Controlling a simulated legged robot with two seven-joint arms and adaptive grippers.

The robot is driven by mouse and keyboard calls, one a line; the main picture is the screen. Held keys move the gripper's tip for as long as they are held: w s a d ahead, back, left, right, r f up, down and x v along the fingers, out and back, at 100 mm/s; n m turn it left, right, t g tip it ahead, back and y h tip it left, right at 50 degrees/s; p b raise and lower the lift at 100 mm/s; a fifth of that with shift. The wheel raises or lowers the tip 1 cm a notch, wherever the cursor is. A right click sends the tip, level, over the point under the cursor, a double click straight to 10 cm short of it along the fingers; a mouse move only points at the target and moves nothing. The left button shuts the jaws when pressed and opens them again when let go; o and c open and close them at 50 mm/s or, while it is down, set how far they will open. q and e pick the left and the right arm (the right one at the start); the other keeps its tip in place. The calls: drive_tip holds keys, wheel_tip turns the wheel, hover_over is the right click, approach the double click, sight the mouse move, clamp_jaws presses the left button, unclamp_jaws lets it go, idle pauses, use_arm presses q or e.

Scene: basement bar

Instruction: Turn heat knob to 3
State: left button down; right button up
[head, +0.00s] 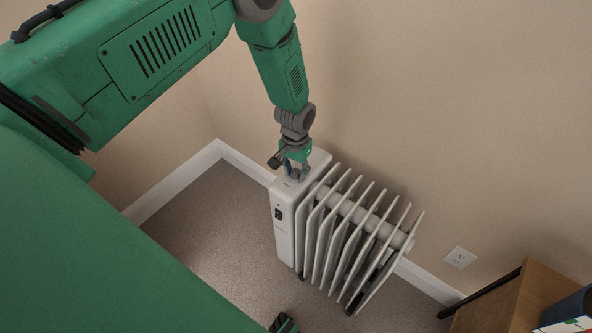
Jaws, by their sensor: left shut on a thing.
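A white oil-filled radiator heater (284,232) stands on the floor near the wall, with its control end toward the left. My left gripper (297,175) reaches down from above onto the top of the control end. Its fingers are shut on the heat knob there. The fingers hide most of the knob, and its markings and setting are too small to read. A dark switch (278,213) is on the heater's front panel, below the gripper. My right gripper does not show clearly.
Several thin white fins (352,240) extend right from the control end. A wall outlet (460,257) is to the right. A wooden cabinet (522,300) stands at the lower right. White baseboard (172,184) runs along the walls. Carpet (215,235) left of the heater is clear.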

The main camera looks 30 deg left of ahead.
sight(296, 170)
use_arm(q)
drive_tip(key=shift+w+r+m, duration=0.15)
drive_tip(key=shift+w+m, duration=0.15)
drive_tip(key=shift+m, duration=0.8)
drive_tip(key=c, duration=1.4)
unclamp_jaws()
drive_tip(key=shift+o, duration=0.7)
drive_tip(key=shift+s, duration=0.1)
wheel_tip(296, 170, up, 12)
drive_tip(key=shift+f, duration=0.2)
drive_tip(key=shift+a, duration=0.1)
